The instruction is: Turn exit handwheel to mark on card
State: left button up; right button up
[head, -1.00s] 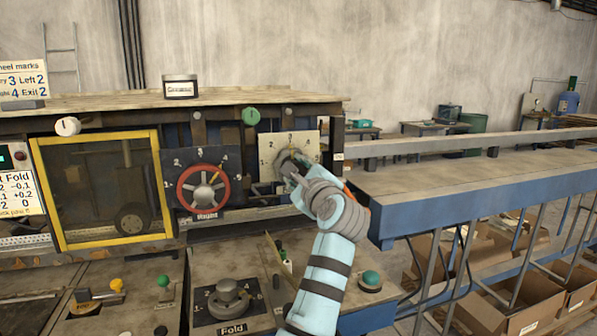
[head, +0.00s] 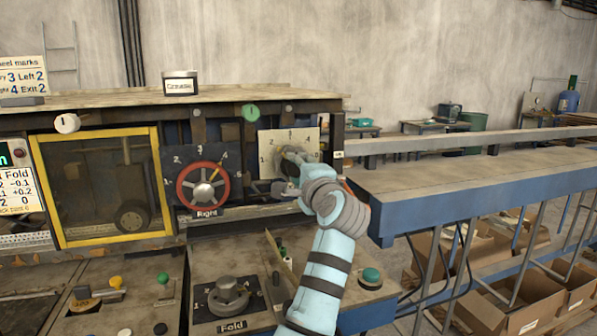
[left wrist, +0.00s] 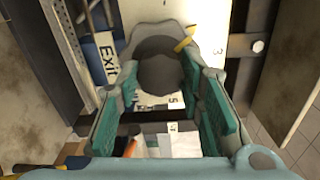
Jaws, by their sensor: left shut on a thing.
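The exit handwheel's pale dial plate (head: 267,150), with black numbers, is at the right end of the machine in the head view. My left gripper (head: 291,163) is at this wheel and hides most of it. In the left wrist view, the dark round exit handwheel (left wrist: 160,72) lies between the teal pads of my left gripper (left wrist: 165,88), which is shut on it. The mark card (head: 22,77) at upper left reads "Exit 2". My right gripper is not in view.
The red Right handwheel (head: 203,186) is just left of the exit dial. The Fold knob (head: 229,296) and a green button (head: 371,276) are on the lower panel. A blue-edged conveyor table (head: 470,200) extends right. A yellow-framed window (head: 100,190) is at left.

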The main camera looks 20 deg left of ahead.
pick_arm(q)
jog(key=shift+r, duration=0.1)
dwell(0.3)
jog(key=o, duration=1)
jog(key=shift+o, duration=0.9)
jog(key=shift+w, duration=0.15)
